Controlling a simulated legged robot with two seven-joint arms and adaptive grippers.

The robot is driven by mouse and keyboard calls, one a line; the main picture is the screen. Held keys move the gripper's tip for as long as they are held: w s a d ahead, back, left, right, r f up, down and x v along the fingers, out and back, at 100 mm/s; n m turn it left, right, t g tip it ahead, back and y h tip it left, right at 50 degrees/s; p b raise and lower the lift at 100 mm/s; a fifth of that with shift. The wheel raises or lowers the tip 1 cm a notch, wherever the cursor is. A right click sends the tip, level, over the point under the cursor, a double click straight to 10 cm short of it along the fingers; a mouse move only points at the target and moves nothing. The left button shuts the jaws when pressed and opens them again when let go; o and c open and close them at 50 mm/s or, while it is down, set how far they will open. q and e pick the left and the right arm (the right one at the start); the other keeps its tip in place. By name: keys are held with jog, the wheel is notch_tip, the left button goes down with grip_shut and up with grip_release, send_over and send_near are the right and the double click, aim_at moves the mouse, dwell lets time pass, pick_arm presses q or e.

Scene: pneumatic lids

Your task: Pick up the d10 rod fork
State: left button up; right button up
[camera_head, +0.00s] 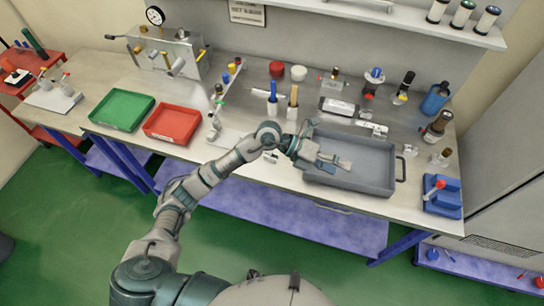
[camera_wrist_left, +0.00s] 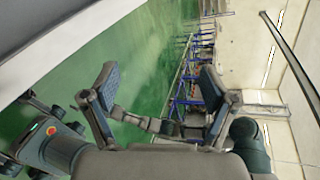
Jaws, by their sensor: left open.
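I cannot pick out the d10 rod fork for certain; the metal parts on the bench are too small to tell apart. Small metallic pieces lie right of the grey tray (camera_head: 375,182), one at the tray's right corner (camera_head: 410,150) and a brass-toned one beyond it (camera_head: 441,157). My left gripper (camera_head: 335,161) hangs over the left part of the grey tray. In the left wrist view its two fingers (camera_wrist_left: 158,105) are spread wide apart, with nothing held between them. My right gripper is in neither view.
A green tray (camera_head: 122,92) and a red tray (camera_head: 152,123) stand left on the workbench. A blue holder (camera_head: 442,205) is at the right end. The grey tray's floor looks mostly bare.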

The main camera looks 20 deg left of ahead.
pick_arm(q)
jog(key=w+a+f+y, duration=0.3)
jog(key=a+y, duration=0.2)
jog(key=n+t+y+p, duration=0.1)
jog(key=n+t+y, duration=0.1)
jog(key=y, duration=0.7)
send_over(271, 155)
jog(key=f, duration=1)
jog(key=shift+s+d+f, duration=0.15)
jog(key=shift+d+f, duration=0.15)
jog(key=shift+a+f, duration=0.15)
jog(key=shift+f, duration=0.15)
jog(key=f, duration=0.1)
jog(key=f+p, duration=0.1)
jog(key=f, duration=0.2)
jog(key=shift+a+f+p, duration=0.25)
jog(key=shift+a+p, duration=0.05)
jog(key=shift+d+f, duration=0.15)
jog(key=shift+f, duration=0.25)
jog(key=shift+d, duration=0.15)
jog(key=shift+c, duration=0.2)
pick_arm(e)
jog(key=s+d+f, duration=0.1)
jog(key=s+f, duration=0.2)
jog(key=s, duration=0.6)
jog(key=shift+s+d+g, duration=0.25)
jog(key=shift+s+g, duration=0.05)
